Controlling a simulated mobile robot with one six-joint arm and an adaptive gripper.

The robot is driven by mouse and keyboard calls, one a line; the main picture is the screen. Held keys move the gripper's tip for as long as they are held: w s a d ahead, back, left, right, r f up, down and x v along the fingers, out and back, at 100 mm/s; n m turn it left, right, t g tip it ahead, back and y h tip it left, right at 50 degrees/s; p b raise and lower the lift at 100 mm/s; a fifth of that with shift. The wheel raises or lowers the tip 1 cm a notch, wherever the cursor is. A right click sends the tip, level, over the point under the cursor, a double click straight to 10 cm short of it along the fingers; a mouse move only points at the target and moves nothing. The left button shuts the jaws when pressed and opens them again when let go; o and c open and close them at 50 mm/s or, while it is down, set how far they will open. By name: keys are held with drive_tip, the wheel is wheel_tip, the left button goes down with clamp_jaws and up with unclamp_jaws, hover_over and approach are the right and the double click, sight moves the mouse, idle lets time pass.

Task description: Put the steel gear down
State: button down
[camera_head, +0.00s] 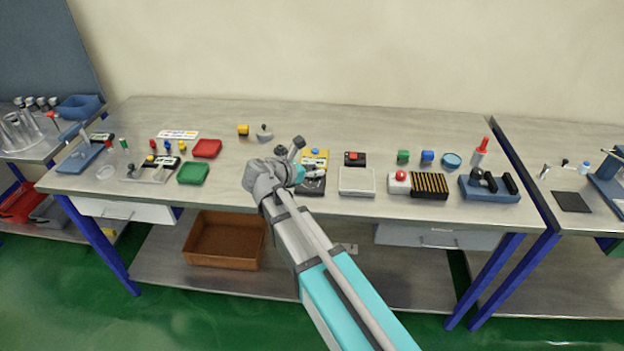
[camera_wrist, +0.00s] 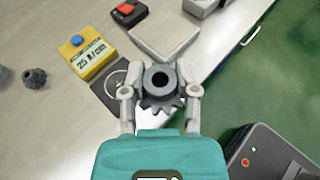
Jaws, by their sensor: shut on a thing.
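The steel gear (camera_wrist: 160,84), a dark grey toothed ring with a round hole, sits between the two fingers of my gripper (camera_wrist: 161,92) in the wrist view. The fingers touch it on both sides. It hangs over the table's front part, beside a black plate with a pale round marking (camera_wrist: 108,92); the height above the table is hard to tell. In the head view my gripper (camera_head: 292,163) is over the table's middle and partly hides the plate (camera_head: 313,186). The gear cannot be told clearly there.
A yellow device with a blue button (camera_wrist: 92,52) stands behind the plate. A pale flat pad (camera_wrist: 165,35) and a red-button box (camera_wrist: 129,11) lie farther along. A dark knobbed piece (camera_wrist: 36,78) stands at the left. The table's front edge is close on the right.

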drive_tip(key=w+f+b, duration=0.2)
drive_tip(key=w, duration=0.1)
drive_tip(key=w+a+f+b, duration=0.1)
drive_tip(key=w+f+b, duration=0.1)
drive_tip(key=w+f, duration=0.1)
drive_tip(key=w+f+b, duration=0.2)
drive_tip(key=w+b, duration=0.1)
drive_tip(key=shift+w+a+f, duration=0.3)
drive_tip(key=shift+w, duration=0.05)
drive_tip(key=shift+w+a+f+b, duration=0.1)
drive_tip(key=shift+w+f+b, duration=0.35)
drive_tip(key=shift+f+b, duration=1.55)
drive_tip(key=shift+f, duration=0.2)
drive_tip(key=shift+c, duration=1.8)
unclamp_jaws()
drive_tip(key=shift+s+r, duration=0.1)
